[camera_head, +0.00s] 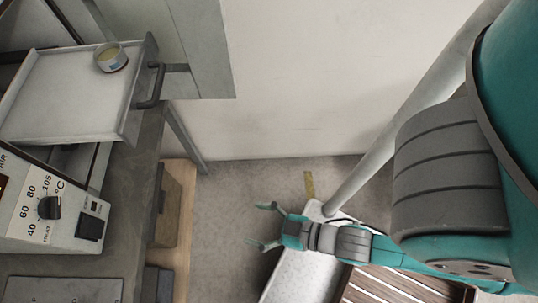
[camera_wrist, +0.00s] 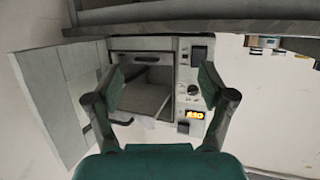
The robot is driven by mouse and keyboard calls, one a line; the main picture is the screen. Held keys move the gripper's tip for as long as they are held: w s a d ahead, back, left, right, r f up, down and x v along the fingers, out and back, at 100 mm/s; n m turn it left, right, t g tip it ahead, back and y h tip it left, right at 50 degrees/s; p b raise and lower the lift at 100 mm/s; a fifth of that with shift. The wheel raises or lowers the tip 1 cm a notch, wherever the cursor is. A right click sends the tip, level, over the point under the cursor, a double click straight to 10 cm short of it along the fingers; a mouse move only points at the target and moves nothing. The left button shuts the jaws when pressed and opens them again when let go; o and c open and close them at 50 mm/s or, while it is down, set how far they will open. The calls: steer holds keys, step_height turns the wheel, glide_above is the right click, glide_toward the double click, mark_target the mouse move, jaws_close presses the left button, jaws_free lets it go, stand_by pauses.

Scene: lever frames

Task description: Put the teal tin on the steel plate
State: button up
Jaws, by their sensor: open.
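A flat grey plate (camera_head: 63,290), which looks like the steel plate, lies on the bench at the lower left, partly cut off. My gripper (camera_head: 258,226) is open and empty, right of the bench and well away from the tin. In the wrist view its fingers (camera_wrist: 163,100) frame the oven opening; I cannot make out the tin there.
The oven's control panel (camera_head: 50,207) with a knob stands between tray and plate. The tray has a dark handle (camera_head: 152,88) at its right. An open door (camera_head: 190,40) stands beside it; the door also shows in the wrist view (camera_wrist: 55,100). Slatted wood (camera_head: 385,285) lies at lower right.

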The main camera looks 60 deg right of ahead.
steer(key=s+d+r+m+t+h, duration=0.1)
steer(key=s+d+r+m+h, duration=0.1)
steer(key=s, duration=0.5)
step_height(320, 180, up, 3)
steer(key=shift+d+f+m+h, duration=0.1)
steer(key=shift+d+m+h, duration=0.35)
steer(key=shift+d, duration=0.75)
steer(key=shift+s, duration=0.1)
